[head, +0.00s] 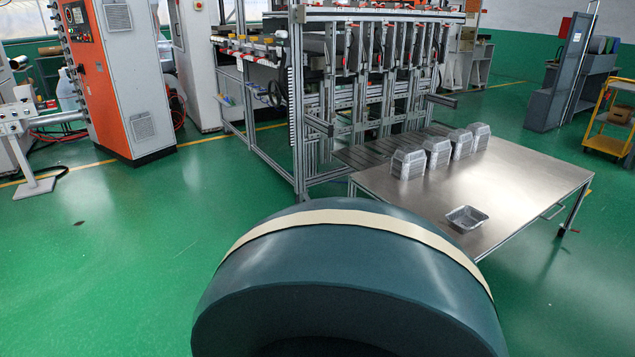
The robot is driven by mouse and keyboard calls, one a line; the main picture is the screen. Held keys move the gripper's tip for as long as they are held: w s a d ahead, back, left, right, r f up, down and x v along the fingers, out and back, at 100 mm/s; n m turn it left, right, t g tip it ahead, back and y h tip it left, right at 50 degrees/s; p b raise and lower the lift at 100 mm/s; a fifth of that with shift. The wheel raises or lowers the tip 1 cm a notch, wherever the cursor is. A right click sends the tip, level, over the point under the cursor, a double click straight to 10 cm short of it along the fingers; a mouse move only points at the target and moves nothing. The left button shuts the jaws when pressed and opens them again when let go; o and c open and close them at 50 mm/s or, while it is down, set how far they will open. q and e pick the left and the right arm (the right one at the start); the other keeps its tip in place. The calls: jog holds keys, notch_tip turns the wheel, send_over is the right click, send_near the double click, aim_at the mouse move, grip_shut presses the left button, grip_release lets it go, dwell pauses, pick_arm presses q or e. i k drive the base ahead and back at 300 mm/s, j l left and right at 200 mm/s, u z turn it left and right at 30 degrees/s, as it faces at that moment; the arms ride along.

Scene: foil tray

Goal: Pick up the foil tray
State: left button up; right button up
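A single foil tray (467,217) sits upright and open side up on the metal table (530,185), near its front edge. Several stacks of foil trays (408,163) stand in a row along the table's far left side, next to the machine. Neither of my grippers shows in the head view. A large dark teal rounded body with a cream band fills the bottom middle and hides part of the table's near edge.
A metal-framed machine (345,90) stands behind the table on its left. An orange and white cabinet (118,75) stands at the left. A yellow cart (610,120) is at the far right. Green floor (90,270) is open at the left and right front.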

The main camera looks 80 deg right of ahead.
aim_at(464, 220)
jog(key=z, duration=3.5)
jog(key=i+j+z, duration=0.1)
jog(key=i+z, duration=0.15)
jog(key=i, duration=0.25)
jog(key=i+j+z, duration=0.2)
jog(key=i, duration=0.3)
jog(key=i+j+z, duration=0.25)
jog(key=i, duration=0.25)
jog(key=i+j+z, duration=0.1)
jog(key=i, duration=0.4)
jog(key=i+j+z, duration=0.15)
jog(key=i, duration=0.35)
jog(key=j, duration=0.1)
